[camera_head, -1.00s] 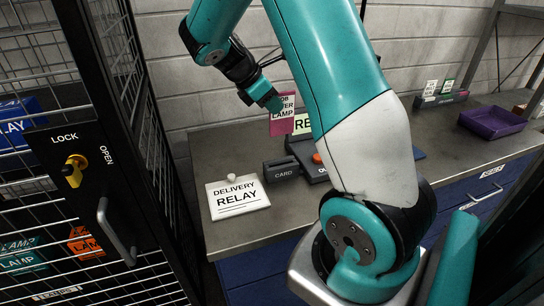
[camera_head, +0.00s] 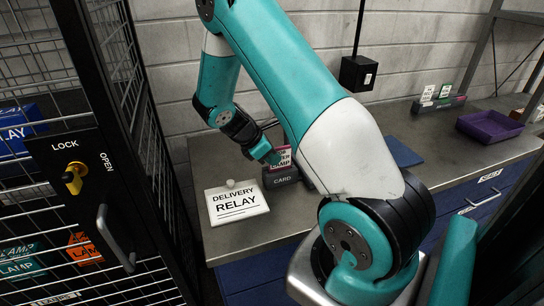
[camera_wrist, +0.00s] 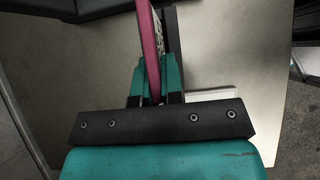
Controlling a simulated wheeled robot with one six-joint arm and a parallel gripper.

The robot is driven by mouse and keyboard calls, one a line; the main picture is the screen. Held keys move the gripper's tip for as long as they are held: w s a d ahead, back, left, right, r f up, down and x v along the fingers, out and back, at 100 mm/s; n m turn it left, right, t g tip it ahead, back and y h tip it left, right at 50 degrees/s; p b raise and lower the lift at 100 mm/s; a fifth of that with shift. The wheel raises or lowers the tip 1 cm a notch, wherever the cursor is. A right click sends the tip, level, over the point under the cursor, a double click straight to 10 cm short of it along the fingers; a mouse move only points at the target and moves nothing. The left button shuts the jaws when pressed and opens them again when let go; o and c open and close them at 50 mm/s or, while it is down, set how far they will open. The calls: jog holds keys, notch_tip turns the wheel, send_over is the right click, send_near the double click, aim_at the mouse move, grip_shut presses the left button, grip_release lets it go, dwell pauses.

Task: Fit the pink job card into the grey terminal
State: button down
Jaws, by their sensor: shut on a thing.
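The pink job card (camera_head: 282,159), with a white printed label, is upright in my gripper (camera_head: 270,157). The wrist view shows the card (camera_wrist: 150,45) edge-on between the two teal fingers (camera_wrist: 157,80). The grey terminal (camera_head: 283,181), marked CARD, stands on the bench directly below the card. The card's lower edge meets the terminal's top in the head view. I cannot tell whether it is in the slot, which is hidden. My arm covers the area right of the terminal.
A white DELIVERY RELAY sign (camera_head: 236,202) with a knob lies left of the terminal. A black wire-mesh cage (camera_head: 130,90) stands at the left. A purple tray (camera_head: 489,126) and a card rack (camera_head: 438,104) sit at the right.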

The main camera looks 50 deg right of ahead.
jog(key=c, duration=1.3)
grip_release()
jog(key=shift+o, duration=0.2)
jog(key=w+a+r+m+t+y+b, duration=0.1)
jog(key=w+a+r+t+y, duration=0.15)
jog(key=a+r, duration=1.1)
jog(key=s+a+r+m+y, duration=0.2)
jog(key=s+a+r+y, duration=0.1)
jog(key=s+a, duration=0.6)
jog(key=s+a+r+m+t+y, duration=0.1)
jog(key=s+a+r+y, duration=0.2)
jog(key=s+a, duration=0.7)
jog(key=a+y, duration=0.2)
jog(key=a, duration=0.2)
jog(key=shift+m, duration=0.4)
jog(key=shift+t, duration=0.25)
